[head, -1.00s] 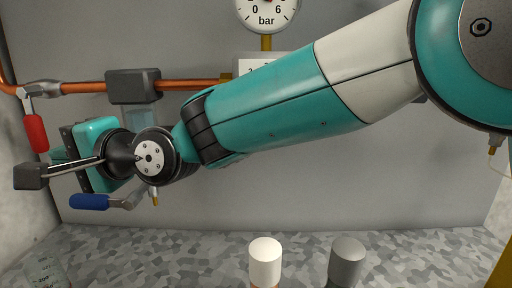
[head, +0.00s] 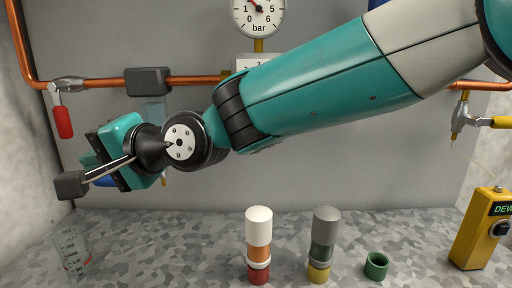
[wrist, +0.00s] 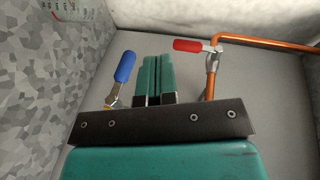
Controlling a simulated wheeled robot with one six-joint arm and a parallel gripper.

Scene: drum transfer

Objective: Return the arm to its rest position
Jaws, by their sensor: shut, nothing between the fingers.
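My gripper (head: 122,148) is at the left of the head view, at the end of my teal arm, raised above the speckled surface. Its fingers are mostly hidden there behind its body. In the wrist view the two teal fingers (wrist: 153,78) are together with nothing between them. A blue handle (wrist: 125,66) stands just left of the fingers in that view, and a red handle (wrist: 188,46) is up to the right. I cannot tell how far the fingers are from either handle.
A copper pipe (head: 195,82) runs along the wall behind my arm. A white-capped cylinder (head: 259,228), a grey-capped cylinder (head: 325,232), a green cup (head: 376,265) and a yellow instrument (head: 482,232) stand on the surface. A clear beaker (head: 72,252) is at left.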

